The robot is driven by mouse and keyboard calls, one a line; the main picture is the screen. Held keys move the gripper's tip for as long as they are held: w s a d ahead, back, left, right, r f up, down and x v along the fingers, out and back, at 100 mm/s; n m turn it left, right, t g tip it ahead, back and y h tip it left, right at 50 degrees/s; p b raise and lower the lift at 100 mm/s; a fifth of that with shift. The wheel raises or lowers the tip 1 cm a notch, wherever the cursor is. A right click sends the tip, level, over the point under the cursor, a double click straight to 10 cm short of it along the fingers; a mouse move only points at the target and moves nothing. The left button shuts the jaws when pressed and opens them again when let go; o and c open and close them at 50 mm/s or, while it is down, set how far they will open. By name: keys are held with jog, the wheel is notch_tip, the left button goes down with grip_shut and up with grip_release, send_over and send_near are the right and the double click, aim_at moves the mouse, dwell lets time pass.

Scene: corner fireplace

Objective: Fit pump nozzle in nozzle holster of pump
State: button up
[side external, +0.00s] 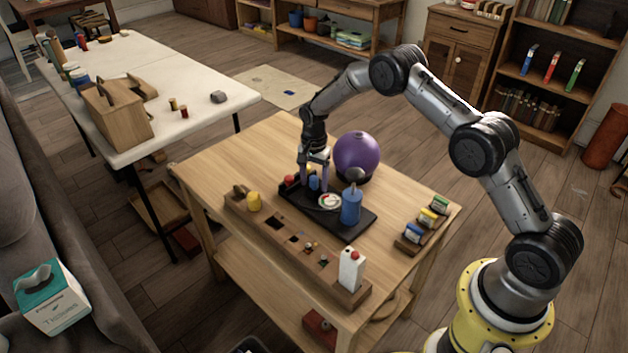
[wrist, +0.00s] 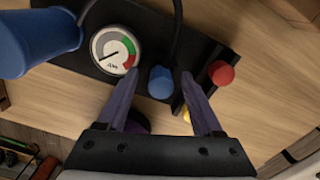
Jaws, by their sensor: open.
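The pump has a black base (side external: 348,222) on the wooden table, with a round gauge (wrist: 115,50) and a large blue cylinder (side external: 351,207) at one end. A small blue capped piece, seemingly the nozzle (wrist: 160,82), stands near the other end; a black hose (wrist: 178,25) runs down close to it. My gripper (wrist: 160,74) is open, its purple fingers on either side of this blue piece. I cannot tell whether they touch it. A red knob (wrist: 221,73) is just outside the right finger. A yellow part (wrist: 186,115) is partly hidden by that finger. I cannot make out the holster clearly.
A purple ball (side external: 357,153) sits close behind the pump. A long wooden block (side external: 268,228) with holes, a yellow piece (side external: 254,201) and a white bottle (side external: 351,268) lies in front. A small rack of jars (side external: 424,226) is at right. The table's left part is clear.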

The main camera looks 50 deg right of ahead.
notch_tip(320, 180, up, 28)
jog(key=s+a+t, duration=0.2)
jog(key=s+a+r+n+t, duration=0.2)
jog(key=s+a+r+n, duration=0.1)
jog(key=s+r, duration=0.8)
jog(key=s+a+r+n+t, duration=0.15)
jog(key=s+n, duration=0.35)
jog(key=s, duration=1.2)
jog(key=s+f+n, duration=0.6)
jog(key=s+f, duration=0.2)
jog(key=shift+s+a+f, duration=0.15)
jog(key=shift+s+f, duration=0.05)
jog(key=shift+f, duration=0.2)
